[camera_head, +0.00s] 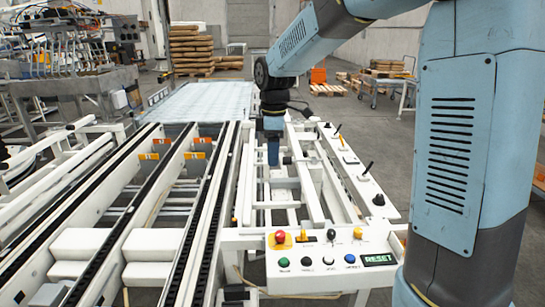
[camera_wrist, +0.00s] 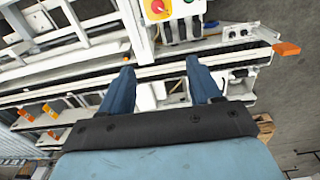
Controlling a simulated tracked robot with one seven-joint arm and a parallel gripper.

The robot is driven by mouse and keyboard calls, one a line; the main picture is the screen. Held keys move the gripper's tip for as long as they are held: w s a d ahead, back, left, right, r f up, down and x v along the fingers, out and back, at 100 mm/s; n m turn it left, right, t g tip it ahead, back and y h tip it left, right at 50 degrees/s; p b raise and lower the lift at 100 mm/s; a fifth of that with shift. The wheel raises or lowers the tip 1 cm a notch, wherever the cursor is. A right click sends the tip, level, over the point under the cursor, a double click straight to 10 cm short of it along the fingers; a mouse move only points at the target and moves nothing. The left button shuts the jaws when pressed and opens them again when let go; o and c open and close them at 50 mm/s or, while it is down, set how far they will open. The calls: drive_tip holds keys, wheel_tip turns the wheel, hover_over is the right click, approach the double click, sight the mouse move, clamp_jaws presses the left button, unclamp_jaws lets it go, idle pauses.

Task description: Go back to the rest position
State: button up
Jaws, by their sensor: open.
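My gripper (camera_head: 273,150) hangs pointing down over the white conveyor frame, left of the control panel's long side rail. In the wrist view my gripper (camera_wrist: 160,75) shows two blue fingers spread apart with nothing between them. Below the fingers in that view are white conveyor rails. My blue arm reaches in from the upper right of the head view. The control panel (camera_head: 325,275) stands in the front, with a red button (camera_head: 280,237) on a yellow plate and a small green RESET display (camera_head: 378,259).
The conveyor (camera_head: 110,200) with black chain tracks runs along the left. A pale flat platform (camera_head: 205,102) lies at its far end. Levers (camera_head: 367,170) stick up from the rail right of my gripper. Stacked brown sacks (camera_head: 190,48) stand behind.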

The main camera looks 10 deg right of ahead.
drive_tip(key=s+d+r+m+t, duration=0.2)
drive_tip(key=s+d+m, duration=0.6)
drive_tip(key=s, duration=0.4)
drive_tip(key=s+d+r+m+t, duration=0.3)
drive_tip(key=s+d+r+m, duration=0.2)
drive_tip(key=s, duration=0.8)
drive_tip(key=d+m, duration=0.3)
drive_tip(key=m, duration=0.1)
drive_tip(key=shift+s+d+t, duration=0.25)
drive_tip(key=shift+s+t, duration=0.05)
